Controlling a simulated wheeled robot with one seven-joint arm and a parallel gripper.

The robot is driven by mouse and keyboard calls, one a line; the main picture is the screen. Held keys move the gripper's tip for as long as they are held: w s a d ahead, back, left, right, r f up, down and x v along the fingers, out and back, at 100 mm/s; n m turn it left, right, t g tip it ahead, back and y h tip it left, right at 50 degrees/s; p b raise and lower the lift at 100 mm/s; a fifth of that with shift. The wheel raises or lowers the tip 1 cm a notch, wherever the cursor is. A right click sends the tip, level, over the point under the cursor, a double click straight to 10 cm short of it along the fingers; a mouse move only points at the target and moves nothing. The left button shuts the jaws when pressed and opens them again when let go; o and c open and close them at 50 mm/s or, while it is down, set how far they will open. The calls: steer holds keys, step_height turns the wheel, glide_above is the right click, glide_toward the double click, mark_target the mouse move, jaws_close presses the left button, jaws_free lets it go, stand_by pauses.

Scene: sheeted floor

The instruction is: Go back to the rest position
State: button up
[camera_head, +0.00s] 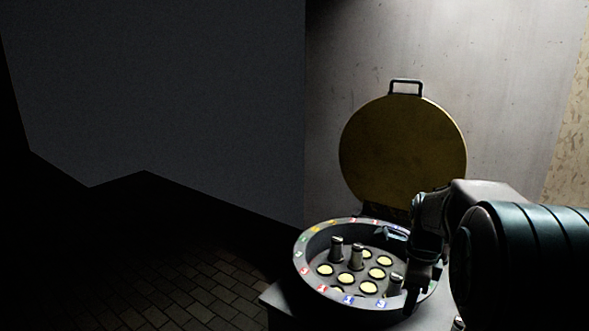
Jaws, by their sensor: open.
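My gripper (413,297) is at the right end of a round grey container (312,283), pointing down over its right rim. It is open, and I see nothing held between its fingers. My dark arm comes in from the right edge and hides part of the container's right side. The container's round yellow lid (403,150) stands raised behind it, with a handle on top. Inside, a dark plate has several pale round spots, and several dark metal cylinders (356,257) stand upright in it.
The container sits on a grey stand (283,301). Coloured labels run around its rim. A grey wall (330,60) rises behind the lid, and a dark panel (160,90) fills the left. The brick floor (205,295) at lower left looks clear but is dim.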

steer(key=s+a+r+n+t+p, duration=0.1)
steer(key=s+a+n, duration=0.4)
steer(key=s+n, duration=0.5)
steer(key=s+a+r+n+t+p, duration=0.1)
steer(key=s+a+n, duration=0.4)
steer(key=s+n, duration=0.5)
steer(key=n, duration=0.2)
steer(key=shift+a+r+n, duration=0.3)
steer(key=shift+a+r, duration=0.05)
steer(key=shift+r, duration=0.05)
